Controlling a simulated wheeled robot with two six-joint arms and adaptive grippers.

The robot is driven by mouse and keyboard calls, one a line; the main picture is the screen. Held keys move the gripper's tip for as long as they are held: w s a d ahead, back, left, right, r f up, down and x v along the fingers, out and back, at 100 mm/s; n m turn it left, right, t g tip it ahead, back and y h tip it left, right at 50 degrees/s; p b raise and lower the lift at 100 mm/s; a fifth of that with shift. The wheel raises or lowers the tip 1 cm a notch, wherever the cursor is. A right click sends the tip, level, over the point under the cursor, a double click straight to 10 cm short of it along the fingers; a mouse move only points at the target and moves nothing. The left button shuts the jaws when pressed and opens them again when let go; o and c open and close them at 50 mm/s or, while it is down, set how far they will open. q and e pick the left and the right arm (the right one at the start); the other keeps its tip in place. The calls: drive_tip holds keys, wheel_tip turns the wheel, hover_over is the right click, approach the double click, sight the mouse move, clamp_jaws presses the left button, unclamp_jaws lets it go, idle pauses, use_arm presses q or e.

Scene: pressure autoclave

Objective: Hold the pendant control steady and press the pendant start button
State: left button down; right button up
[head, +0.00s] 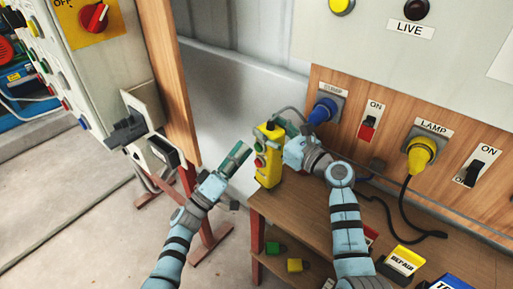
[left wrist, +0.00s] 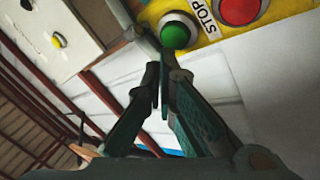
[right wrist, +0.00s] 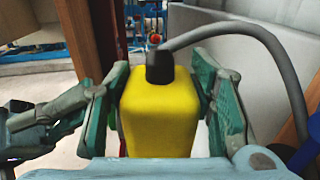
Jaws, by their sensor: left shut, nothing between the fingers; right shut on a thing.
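The yellow pendant control (head: 266,172) stands upright at the left edge of the wooden bench in the head view. My right gripper (head: 287,136) is shut on its upper part; the right wrist view shows green fingers on both sides of the yellow body (right wrist: 160,115). A grey cable leaves its black top gland (right wrist: 160,68). My left gripper (head: 241,152) is shut and empty, just left of the pendant. In the left wrist view its fingertips (left wrist: 163,72) are just below the green button (left wrist: 178,31), beside the STOP label and red button (left wrist: 239,10). Contact with the green button cannot be told.
A blue plug (head: 323,110) and a yellow lamp plug (head: 421,154) sit in the wooden panel behind. A wooden post (head: 166,70) and socket boxes stand at left.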

use_arm(q)
drive_tip(key=s+a, duration=0.3)
drive_tip(key=shift+s+a, duration=0.25)
drive_tip(key=shift+a, duration=0.05)
idle(0.7)
use_arm(e)
drive_tip(key=o, duration=1.6)
